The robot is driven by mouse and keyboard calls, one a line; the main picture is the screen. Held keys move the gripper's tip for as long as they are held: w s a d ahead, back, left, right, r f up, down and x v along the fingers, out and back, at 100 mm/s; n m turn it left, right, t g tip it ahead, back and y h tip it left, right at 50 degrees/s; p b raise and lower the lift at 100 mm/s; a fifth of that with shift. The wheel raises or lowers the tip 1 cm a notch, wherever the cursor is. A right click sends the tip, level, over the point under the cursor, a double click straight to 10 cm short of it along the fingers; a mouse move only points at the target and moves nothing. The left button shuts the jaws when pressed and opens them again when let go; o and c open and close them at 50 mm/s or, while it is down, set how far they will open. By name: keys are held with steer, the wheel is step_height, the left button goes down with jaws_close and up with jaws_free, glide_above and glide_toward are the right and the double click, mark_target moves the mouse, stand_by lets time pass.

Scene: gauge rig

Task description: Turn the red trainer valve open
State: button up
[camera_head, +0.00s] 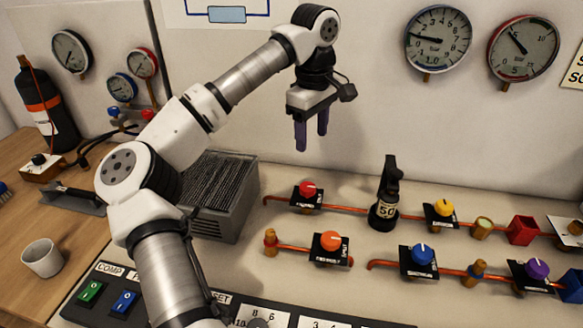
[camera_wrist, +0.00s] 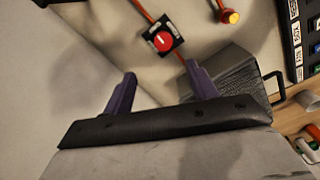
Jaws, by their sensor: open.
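The red valve (camera_head: 307,189) is a round knob on a black labelled plate, set in a copper pipe at the left end of the upper pipe row. It also shows in the wrist view (camera_wrist: 162,41), with a white mark across its face, beyond the fingertips. My gripper (camera_head: 310,140) hangs above and a little behind the knob, with its purple fingers pointing down. In the wrist view the fingers (camera_wrist: 160,72) are spread, with nothing between them. They are apart from the knob.
An orange valve (camera_head: 330,241), blue valve (camera_head: 423,255), yellow valve (camera_head: 443,208) and purple valve (camera_head: 537,269) sit nearby on the bench.

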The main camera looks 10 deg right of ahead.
mark_target(308, 186)
steer(key=f+p, duration=0.2)
steer(key=f, duration=1.2)
steer(key=shift+a+p, duration=0.2)
steer(key=shift+p, duration=0.2)
steer(key=shift+c, duration=0.4)
steer(key=c, duration=0.9)
